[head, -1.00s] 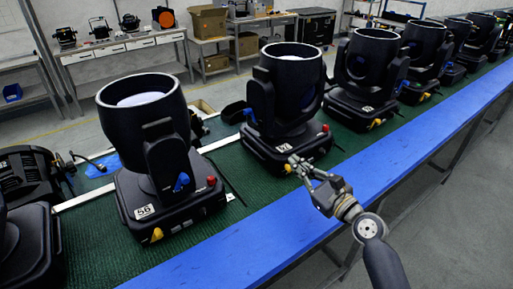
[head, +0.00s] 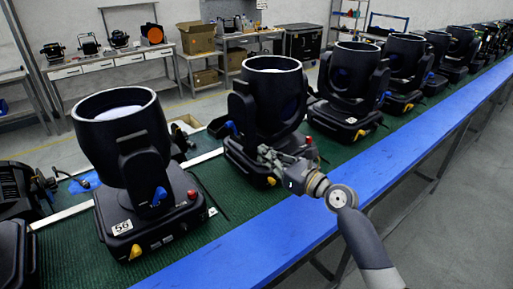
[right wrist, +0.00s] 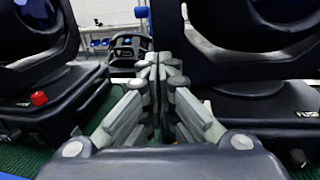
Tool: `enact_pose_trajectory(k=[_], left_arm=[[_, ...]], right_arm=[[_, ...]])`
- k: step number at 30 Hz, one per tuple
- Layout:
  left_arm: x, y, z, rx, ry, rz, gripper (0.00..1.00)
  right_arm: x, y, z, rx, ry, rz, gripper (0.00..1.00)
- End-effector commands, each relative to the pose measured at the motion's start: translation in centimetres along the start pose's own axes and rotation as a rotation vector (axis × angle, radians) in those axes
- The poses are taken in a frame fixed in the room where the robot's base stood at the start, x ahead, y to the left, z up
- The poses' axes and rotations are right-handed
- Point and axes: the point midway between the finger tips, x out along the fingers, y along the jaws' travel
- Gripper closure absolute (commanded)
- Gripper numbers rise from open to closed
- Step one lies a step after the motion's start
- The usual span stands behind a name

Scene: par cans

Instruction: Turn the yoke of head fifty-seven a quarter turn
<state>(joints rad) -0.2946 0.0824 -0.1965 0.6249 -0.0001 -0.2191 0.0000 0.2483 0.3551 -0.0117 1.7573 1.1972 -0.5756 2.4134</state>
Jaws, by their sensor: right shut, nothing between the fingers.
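Head fifty-seven (head: 270,95) is a black moving light with a wide round barrel in a yoke, standing on a square base just right of the head labelled 56 (head: 122,228). A blue knob (head: 232,128) sits at its yoke's left side. My right gripper (head: 266,157) is in front of its lower yoke and base, hiding part of them and its number label. In the right wrist view, the right gripper's fingers (right wrist: 158,66) are together with nothing between them. A black yoke and base marked FUSE (right wrist: 275,103) stand close at right there. My left gripper is out of view.
More heads (head: 352,80) stand in a row to the right on the green belt (head: 228,188). A blue rail (head: 400,137) runs along its front. Head 56 stands close on the left. Open grey floor (head: 455,215) lies on the near right.

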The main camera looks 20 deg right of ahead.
Motion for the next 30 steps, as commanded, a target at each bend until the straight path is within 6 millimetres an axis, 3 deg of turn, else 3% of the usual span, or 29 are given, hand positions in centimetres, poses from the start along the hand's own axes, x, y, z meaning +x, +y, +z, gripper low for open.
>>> enact_pose_trajectory(k=[3, 9, 22, 30], left_arm=[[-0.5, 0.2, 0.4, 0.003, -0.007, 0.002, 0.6], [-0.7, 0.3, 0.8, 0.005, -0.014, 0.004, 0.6], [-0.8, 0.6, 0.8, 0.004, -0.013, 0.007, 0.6], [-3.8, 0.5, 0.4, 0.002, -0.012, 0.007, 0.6]], right_arm=[[1.9, 0.0, 0.2, 0.0, -0.001, 0.0, 1.0], [3.6, 0.0, 0.0, 0.0, 0.0, 0.0, 1.0], [3.9, 0.0, 0.0, 0.0, 0.0, -0.001, 1.0], [4.6, 0.4, 0.6, 0.006, -0.001, -0.047, 1.0]])
